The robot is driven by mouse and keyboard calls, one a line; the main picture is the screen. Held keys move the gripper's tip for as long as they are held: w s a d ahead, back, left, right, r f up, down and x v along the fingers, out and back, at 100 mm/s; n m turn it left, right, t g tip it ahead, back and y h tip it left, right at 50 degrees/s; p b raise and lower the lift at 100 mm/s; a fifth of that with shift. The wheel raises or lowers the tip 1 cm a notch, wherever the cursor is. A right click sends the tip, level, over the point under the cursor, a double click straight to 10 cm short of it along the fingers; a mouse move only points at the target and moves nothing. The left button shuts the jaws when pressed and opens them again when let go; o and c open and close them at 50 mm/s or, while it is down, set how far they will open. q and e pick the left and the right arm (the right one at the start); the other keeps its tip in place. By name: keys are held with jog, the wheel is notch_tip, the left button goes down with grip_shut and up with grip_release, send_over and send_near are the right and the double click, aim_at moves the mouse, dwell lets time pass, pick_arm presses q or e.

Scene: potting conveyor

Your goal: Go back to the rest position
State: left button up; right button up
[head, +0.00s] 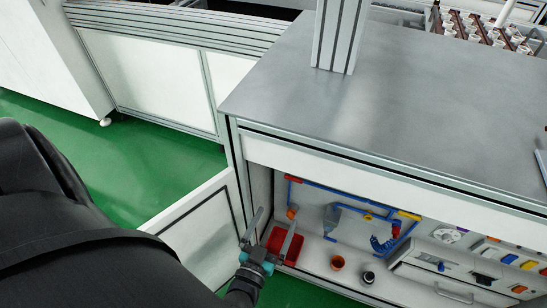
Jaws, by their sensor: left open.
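My left gripper (268,237) shows in the lower middle of the head view, at the end of my black left arm coming in from the left. Its two grey fingers are spread apart with nothing between them. It hangs below the level of the grey worktop (400,110), in front of the open cabinet under it. A red bin (291,250) shows behind the fingers and is partly hidden by them. My right gripper is not in view.
A white cabinet door (200,235) stands open left of the gripper. A metal post (340,35) rises from the worktop. Green floor (150,160) is free at left.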

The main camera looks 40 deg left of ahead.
pick_arm(q)
jog(key=shift+s+d, duration=0.1)
jog(key=shift+s, duration=0.2)
dwell(0.4)
